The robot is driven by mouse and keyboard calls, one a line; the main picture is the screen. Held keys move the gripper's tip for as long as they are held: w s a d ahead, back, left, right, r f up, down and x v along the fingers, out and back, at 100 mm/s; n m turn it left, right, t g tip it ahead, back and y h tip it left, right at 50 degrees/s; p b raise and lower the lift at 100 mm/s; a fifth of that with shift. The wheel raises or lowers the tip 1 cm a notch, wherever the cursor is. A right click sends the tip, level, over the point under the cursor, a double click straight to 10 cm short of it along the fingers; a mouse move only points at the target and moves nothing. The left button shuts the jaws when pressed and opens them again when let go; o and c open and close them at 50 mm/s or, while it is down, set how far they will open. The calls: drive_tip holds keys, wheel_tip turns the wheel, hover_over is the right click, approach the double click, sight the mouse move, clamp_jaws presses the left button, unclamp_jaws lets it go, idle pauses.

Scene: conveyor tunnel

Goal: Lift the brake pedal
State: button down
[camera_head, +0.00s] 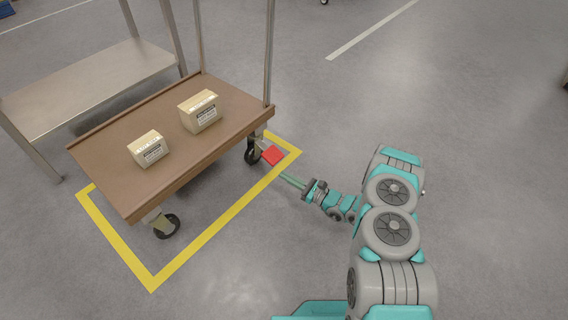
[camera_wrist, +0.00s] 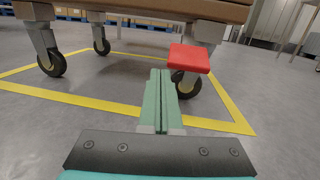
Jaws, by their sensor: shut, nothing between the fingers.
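The red brake pedal (camera_head: 272,155) sticks out beside the caster wheel at the near right corner of the brown cart (camera_head: 172,181). In the wrist view the brake pedal (camera_wrist: 189,58) is a flat red plate in front of a caster (camera_wrist: 187,84), a little above and right of the fingertips. My gripper (camera_head: 282,175) reaches toward it from the right. In the wrist view my gripper (camera_wrist: 158,73) shows its two green fingers pressed together, with nothing between them. The tips point just below and left of the pedal. I cannot tell whether they touch it.
Two cardboard boxes, a smaller one (camera_head: 148,149) and a larger one (camera_head: 200,110), sit on the cart. A yellow floor outline (camera_head: 211,241) surrounds the cart. A metal table (camera_head: 88,87) stands behind it. The grey floor to the right is mostly clear.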

sight(268, 150)
drive_tip(key=shift+m+t+h, duration=0.8)
drive_tip(key=shift+m, duration=0.1)
drive_tip(key=d+f, duration=0.1)
drive_tip(key=f, duration=0.1)
drive_tip(key=w+d+f, duration=0.1)
drive_tip(key=d+f, duration=0.1)
drive_tip(key=f, duration=0.1)
drive_tip(key=shift+w+d+f, duration=0.15)
drive_tip(key=shift+d+f, duration=0.1)
drive_tip(key=shift+f, duration=0.1)
drive_tip(key=shift+w, duration=0.1)
drive_tip(key=b+x, duration=0.1)
drive_tip(key=x, duration=0.8)
drive_tip(key=shift+w+a, duration=0.1)
drive_tip(key=shift+a, duration=0.05)
drive_tip(key=shift+w+r, duration=0.2)
drive_tip(key=shift+r, duration=0.15)
drive_tip(key=shift+s+d+r+b, duration=0.15)
drive_tip(key=shift+r, duration=0.35)
drive_tip(key=shift+s+d+r+b, duration=0.1)
drive_tip(key=shift+s+d+r, duration=0.1)
drive_tip(key=shift+r, duration=0.35)
drive_tip(key=shift+s+d+r+b, duration=0.1)
drive_tip(key=shift+s+r+b, duration=0.05)
drive_tip(key=shift+r, duration=0.35)
drive_tip(key=shift+r, duration=0.1)
